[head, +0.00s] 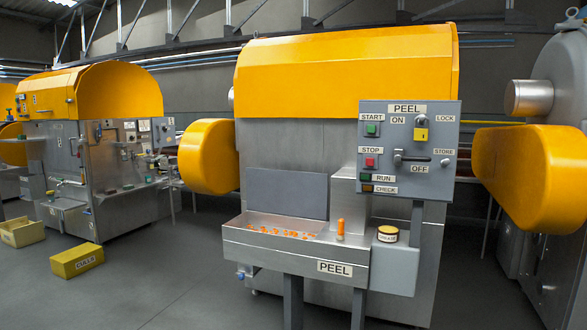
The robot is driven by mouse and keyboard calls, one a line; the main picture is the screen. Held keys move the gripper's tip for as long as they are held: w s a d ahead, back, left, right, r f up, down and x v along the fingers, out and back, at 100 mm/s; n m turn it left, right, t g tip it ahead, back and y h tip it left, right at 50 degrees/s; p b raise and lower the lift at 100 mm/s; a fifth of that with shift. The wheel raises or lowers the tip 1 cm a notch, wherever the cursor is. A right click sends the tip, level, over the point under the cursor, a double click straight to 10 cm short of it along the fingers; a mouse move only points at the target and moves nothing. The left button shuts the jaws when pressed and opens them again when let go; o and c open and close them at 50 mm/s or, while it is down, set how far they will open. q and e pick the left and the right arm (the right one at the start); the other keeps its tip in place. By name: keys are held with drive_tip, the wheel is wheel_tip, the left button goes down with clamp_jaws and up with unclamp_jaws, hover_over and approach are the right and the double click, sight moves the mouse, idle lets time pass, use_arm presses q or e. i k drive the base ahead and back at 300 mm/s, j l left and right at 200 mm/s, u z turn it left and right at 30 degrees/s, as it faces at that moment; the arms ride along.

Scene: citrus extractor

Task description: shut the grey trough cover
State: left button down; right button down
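The grey trough cover (287,193) is a flat dark grey panel standing upright against the front of the steel machine. It stands at the back edge of the metal trough (263,258), which is open on top. Several orange peel pieces (287,233) lie in the trough. An orange upright handle-like piece (340,229) stands at the trough's right end. Neither of my grippers shows in the head view.
A grey PEEL control panel (410,152) on a post juts out at the right. A small labelled jar (388,234) sits on a steel box right of the trough. Yellow boxes (76,261) lie on the floor at left. The floor in front looks clear.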

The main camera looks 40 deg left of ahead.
sight(303, 194)
drive_tip(key=i+j, duration=0.1)
drive_tip(key=j, duration=0.35)
drive_tip(key=i+j, duration=0.1)
drive_tip(key=j, duration=0.35)
drive_tip(key=i+j, duration=0.1)
drive_tip(key=j, duration=0.4)
drive_tip(key=i+j, duration=0.1)
drive_tip(key=j, duration=0.35)
drive_tip(key=i+j+u, duration=0.1)
drive_tip(key=j, duration=0.35)
